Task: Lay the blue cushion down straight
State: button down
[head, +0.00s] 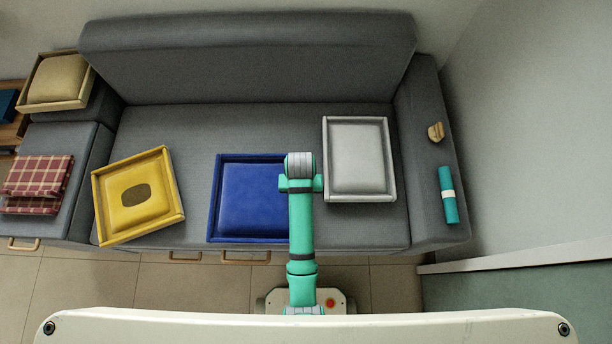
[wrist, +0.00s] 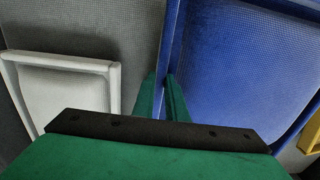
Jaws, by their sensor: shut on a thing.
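The blue cushion (head: 250,200) lies on the grey sofa seat, left of the arm in the head view. It has a padded middle and a raised rim, and its front and back edges look nearly in line with the sofa. The arm covers its right edge. In the wrist view the blue cushion (wrist: 245,65) fills the right side. My gripper (wrist: 163,88) is shut on its raised rim there, with one green finger on each side. The fingertips are hidden under the arm in the head view.
A white cushion (head: 358,160) lies close on the right, and a tilted yellow cushion (head: 150,215) on the left. A teal roll (head: 447,195) and a small tan object (head: 436,132) are on the right armrest. A plaid cloth (head: 38,180) and beige cushion (head: 57,80) sit left.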

jog(key=shift+w+d+f, duration=0.25)
jog(key=shift+w+f, duration=0.2)
jog(key=shift+f, duration=0.6)
jog(key=shift+w+d+f, duration=0.25)
jog(key=shift+w+f, duration=0.15)
jog(key=shift+f, duration=0.65)
jog(key=shift+w+d+f, duration=0.25)
jog(key=shift+w+f, duration=0.2)
jog(key=shift+f, duration=0.7)
jog(key=c, duration=1.8)
grip_release()
jog(key=shift+o, duration=0.2)
